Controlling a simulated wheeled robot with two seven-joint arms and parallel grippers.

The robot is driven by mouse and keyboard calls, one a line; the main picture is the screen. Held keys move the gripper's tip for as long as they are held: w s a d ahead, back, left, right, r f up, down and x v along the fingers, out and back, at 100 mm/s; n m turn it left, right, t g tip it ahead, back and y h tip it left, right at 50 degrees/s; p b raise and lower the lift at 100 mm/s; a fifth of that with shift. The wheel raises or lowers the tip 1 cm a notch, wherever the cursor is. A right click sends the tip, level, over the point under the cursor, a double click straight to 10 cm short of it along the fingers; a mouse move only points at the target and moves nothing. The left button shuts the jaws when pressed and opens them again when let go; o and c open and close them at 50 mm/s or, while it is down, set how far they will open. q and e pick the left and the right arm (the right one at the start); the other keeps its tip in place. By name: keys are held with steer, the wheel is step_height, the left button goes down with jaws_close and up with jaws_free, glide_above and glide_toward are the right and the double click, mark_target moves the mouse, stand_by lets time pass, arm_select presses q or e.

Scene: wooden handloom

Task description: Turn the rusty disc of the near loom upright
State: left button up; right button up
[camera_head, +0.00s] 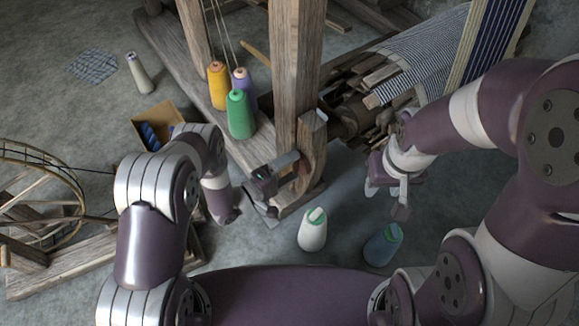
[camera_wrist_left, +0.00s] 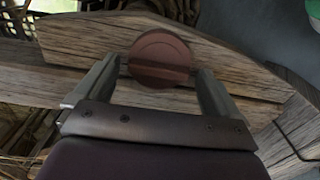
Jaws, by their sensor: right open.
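The rusty disc (camera_wrist_left: 158,48) sits on the side of a wooden loom beam in the left wrist view. A raised bar runs across it, nearly level in that picture with a slight tilt. My left gripper (camera_wrist_left: 158,70) is open, with one finger on each side of the disc and a gap visible around it. In the head view my left gripper (camera_head: 277,183) is at the foot of the loom post (camera_head: 293,85), and I cannot make out the disc there. My right gripper (camera_head: 388,190) is open and empty, right of the post and above the floor.
Yellow (camera_head: 218,86), purple and green (camera_head: 240,115) thread cones stand on the loom's base beam. A spinning wheel (camera_head: 40,185) is at left, beside a cardboard box (camera_head: 158,116).

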arm_select(q)
steer(key=shift+r, duration=0.1)
steer(key=p+v, duration=0.4)
steer(key=v, duration=0.8)
steer(key=shift+s+a, duration=0.15)
steer(key=shift+a, duration=0.1)
